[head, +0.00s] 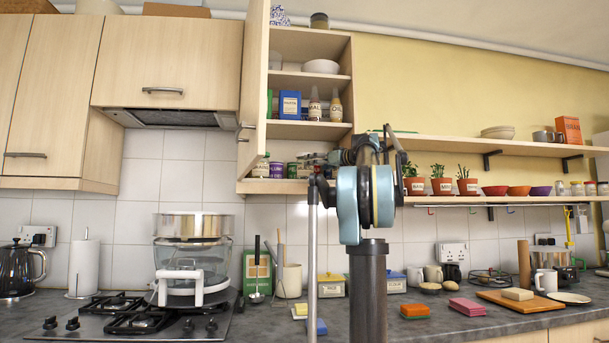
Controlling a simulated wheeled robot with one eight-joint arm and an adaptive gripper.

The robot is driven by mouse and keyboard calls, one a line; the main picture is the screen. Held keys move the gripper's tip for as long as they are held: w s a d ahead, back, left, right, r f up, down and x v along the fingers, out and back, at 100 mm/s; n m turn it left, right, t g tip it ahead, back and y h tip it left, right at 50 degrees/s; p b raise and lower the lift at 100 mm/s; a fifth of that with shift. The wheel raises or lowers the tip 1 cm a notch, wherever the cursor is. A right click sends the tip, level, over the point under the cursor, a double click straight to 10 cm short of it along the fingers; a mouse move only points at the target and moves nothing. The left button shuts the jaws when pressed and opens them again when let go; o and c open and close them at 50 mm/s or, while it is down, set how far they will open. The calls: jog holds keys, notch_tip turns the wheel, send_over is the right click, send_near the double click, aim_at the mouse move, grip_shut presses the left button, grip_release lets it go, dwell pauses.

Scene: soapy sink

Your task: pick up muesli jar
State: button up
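I cannot make out a label reading muesli in the head view. Jar-like things stand on the bottom shelf of the open wall cupboard (353,100): a jar with a pale lid (260,168), a purple tin (277,170) and a green tin (292,171). Which of them, if any, is the muesli jar I cannot tell. My arm rises in front of the cupboard's lower right corner. My gripper (320,170) seems to be at that bottom shelf, mostly hidden by my own arm links. Its fingers and anything between them are not clear.
The open cupboard door (252,95) juts forward at the left of the shelves. A wall shelf (480,143) with potted plants (441,182) and bowls runs to the right. Below are a hob (140,315) with a glass appliance (192,262) and a cluttered counter.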

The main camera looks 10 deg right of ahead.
jog(key=shift+x, duration=3.5)
jog(key=shift+r, duration=0.2)
jog(key=c, duration=1.3)
